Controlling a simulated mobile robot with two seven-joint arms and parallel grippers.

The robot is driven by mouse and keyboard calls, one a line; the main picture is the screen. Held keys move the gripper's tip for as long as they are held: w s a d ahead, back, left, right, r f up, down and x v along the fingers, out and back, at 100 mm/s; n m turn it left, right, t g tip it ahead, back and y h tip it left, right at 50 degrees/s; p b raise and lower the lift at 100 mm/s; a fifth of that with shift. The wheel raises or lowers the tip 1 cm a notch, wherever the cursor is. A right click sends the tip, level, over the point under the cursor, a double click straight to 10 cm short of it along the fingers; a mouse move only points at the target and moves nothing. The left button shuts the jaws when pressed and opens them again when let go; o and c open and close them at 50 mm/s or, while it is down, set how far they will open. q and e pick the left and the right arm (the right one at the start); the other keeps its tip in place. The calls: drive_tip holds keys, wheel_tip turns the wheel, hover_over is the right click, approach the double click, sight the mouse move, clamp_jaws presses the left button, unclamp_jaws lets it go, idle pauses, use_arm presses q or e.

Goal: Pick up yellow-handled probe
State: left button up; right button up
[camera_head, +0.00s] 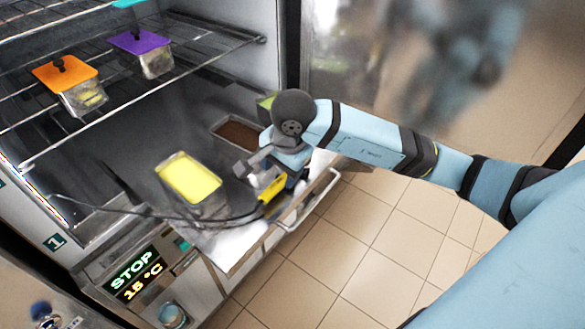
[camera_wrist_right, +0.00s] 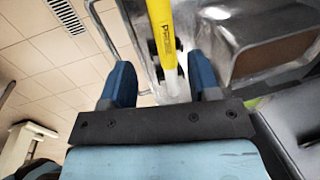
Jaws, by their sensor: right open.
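The yellow-handled probe (camera_head: 273,188) is at the front right of the freezer's lower surface, by the metal edge. Its dark cable runs left across the front of the opening. My right gripper (camera_head: 267,173) is open around the handle area. In the right wrist view the yellow handle (camera_wrist_right: 160,28) comes down from the top and its end lies between the two blue fingers of my right gripper (camera_wrist_right: 160,68), with gaps on both sides. My fingers partly hide the probe in the head view. My left gripper is not in view.
A metal pan of yellow contents (camera_head: 186,205) and a pan of brown contents (camera_head: 215,132) stand close by inside the freezer. Above, a wire rack (camera_head: 130,97) holds an orange-lidded container (camera_head: 80,98) and a purple-lidded one (camera_head: 155,65). A handle bar (camera_head: 318,205) runs along the front. The tiled floor is clear.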

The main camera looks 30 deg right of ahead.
sight(276, 185)
drive_tip(key=shift+w+f, duration=0.15)
drive_tip(key=shift+f, duration=0.5)
drive_tip(key=f, duration=0.2)
drive_tip(key=w+f+p, duration=0.1)
drive_tip(key=f, duration=0.2)
drive_tip(key=shift+w+a, duration=0.2)
clamp_jaws()
